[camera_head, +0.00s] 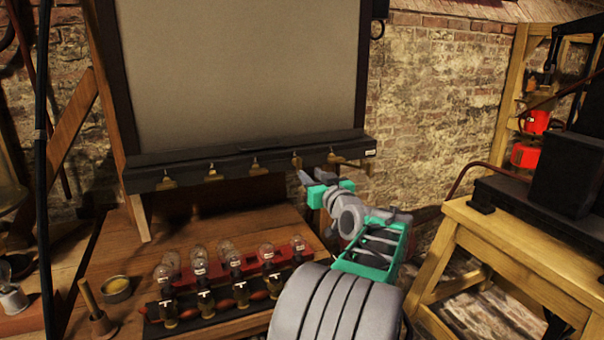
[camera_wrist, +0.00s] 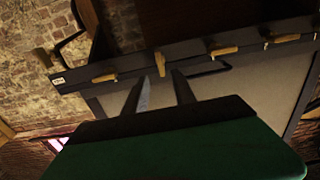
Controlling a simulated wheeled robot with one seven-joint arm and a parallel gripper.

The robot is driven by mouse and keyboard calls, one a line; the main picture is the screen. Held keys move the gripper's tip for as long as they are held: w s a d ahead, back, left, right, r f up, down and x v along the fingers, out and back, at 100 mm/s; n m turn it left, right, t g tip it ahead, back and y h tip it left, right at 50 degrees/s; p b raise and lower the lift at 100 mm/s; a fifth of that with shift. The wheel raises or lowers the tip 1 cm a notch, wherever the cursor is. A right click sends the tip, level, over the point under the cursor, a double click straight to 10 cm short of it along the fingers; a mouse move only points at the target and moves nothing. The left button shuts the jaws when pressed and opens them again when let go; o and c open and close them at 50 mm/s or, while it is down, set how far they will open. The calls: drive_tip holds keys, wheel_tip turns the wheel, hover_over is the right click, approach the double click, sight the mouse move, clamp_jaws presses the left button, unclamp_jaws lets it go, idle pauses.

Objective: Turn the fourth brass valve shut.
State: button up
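A row of brass valves hangs along the underside of a black rail below a large pale panel. Counting from the left in the head view, the fourth valve (camera_head: 297,161) is just above and left of my gripper (camera_head: 309,175). Its handle looks upright there. In the wrist view, which sees the row reversed, the fourth valve (camera_wrist: 160,62) shows narrow at the tip of the left finger, while neighbouring handles lie along the rail. My gripper (camera_wrist: 169,67) has a gap between its fingers, with nothing seen held. I cannot tell whether a finger touches the valve.
The fifth valve (camera_head: 335,157) is close to the right and the third valve (camera_head: 256,168) to the left. A wooden stand (camera_head: 520,250) is at right.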

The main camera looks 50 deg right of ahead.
sight(301, 165)
drive_tip(key=p+x, duration=0.1)
drive_tip(key=x, duration=0.6)
drive_tip(key=shift+w+d, duration=0.1)
drive_tip(key=shift+w, duration=0.15)
drive_tip(key=shift+c, duration=0.3)
clamp_jaws()
